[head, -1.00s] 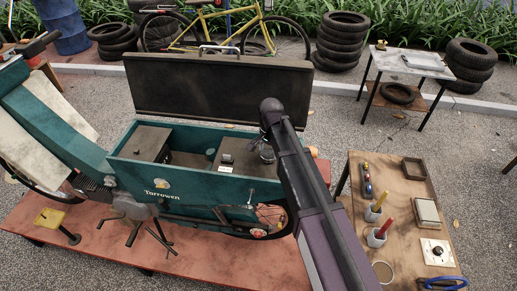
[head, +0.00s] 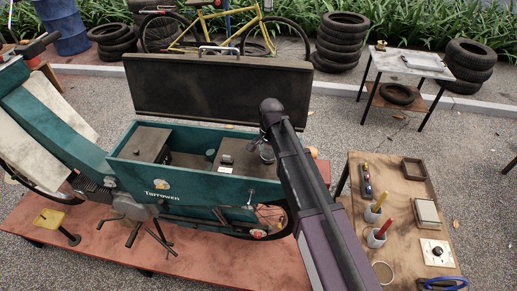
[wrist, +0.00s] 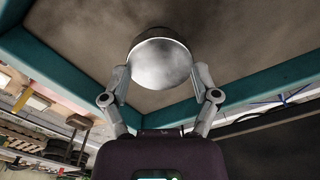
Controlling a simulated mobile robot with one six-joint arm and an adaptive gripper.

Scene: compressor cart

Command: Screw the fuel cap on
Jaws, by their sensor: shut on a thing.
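My gripper (wrist: 160,78) is shut on a round, shiny grey metal cap (wrist: 160,58), with one finger on each side of it. In the head view my gripper (head: 264,147) is over the right end of the open teal bay (head: 185,188) of a scooter marked "Torrowen". My arm hides part of this end. The cap is small and partly hidden there. The wrist view shows a brown panel behind the cap, framed by teal edges. The threads and any contact under the cap are hidden, so I cannot tell how it is seated.
A dark raised lid (head: 215,88) stands behind the bay. Inside the bay is a box with a black knob (head: 226,159). A wooden table (head: 400,200) with cups, trays and tools stands to the right. The scooter is on a red platform (head: 90,235).

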